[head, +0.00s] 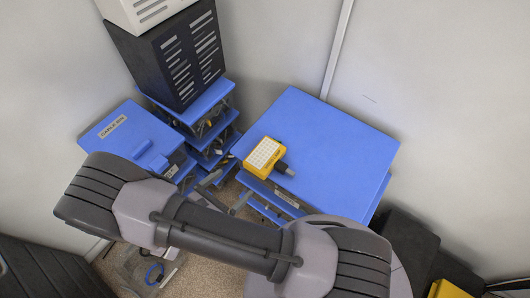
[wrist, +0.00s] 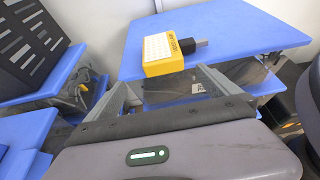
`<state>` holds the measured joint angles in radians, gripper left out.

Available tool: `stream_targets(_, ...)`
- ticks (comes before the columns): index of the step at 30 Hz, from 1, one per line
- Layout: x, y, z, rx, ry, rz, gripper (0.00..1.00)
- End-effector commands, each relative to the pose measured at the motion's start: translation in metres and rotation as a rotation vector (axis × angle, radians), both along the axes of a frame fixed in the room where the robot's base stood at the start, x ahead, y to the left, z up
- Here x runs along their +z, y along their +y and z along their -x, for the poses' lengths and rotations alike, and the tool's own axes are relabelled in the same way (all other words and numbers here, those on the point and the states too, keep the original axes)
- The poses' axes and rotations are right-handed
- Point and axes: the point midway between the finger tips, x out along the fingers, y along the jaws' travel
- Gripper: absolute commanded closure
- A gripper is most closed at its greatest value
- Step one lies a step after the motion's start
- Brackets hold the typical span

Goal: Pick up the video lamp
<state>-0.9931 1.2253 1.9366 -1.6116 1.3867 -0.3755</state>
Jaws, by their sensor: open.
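The video lamp (head: 264,157) is a yellow box with a white grid of light cells and a dark stub on one side. It lies near the front left edge of the blue table top (head: 325,140). In the wrist view the lamp (wrist: 165,53) is ahead of my gripper, with its stub pointing right. My gripper (wrist: 166,78) is open, its two fingers apart and nothing between them. It is short of the lamp, and no contact shows. In the head view my arm hides part of the gripper (head: 222,190).
A black slotted case (head: 180,55) stands on a blue shelf stack at the back left. The table top right of the lamp is clear. Dark boxes (head: 410,240) stand at the lower right.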

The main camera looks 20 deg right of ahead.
Motion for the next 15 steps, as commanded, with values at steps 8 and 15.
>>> stream_targets(8, -0.028, -0.052, -0.036, -0.005, 0.001, -0.001, 0.00)
stream_targets(15, -0.045, -0.084, -0.053, -0.008, 0.000, -0.002, 0.00)
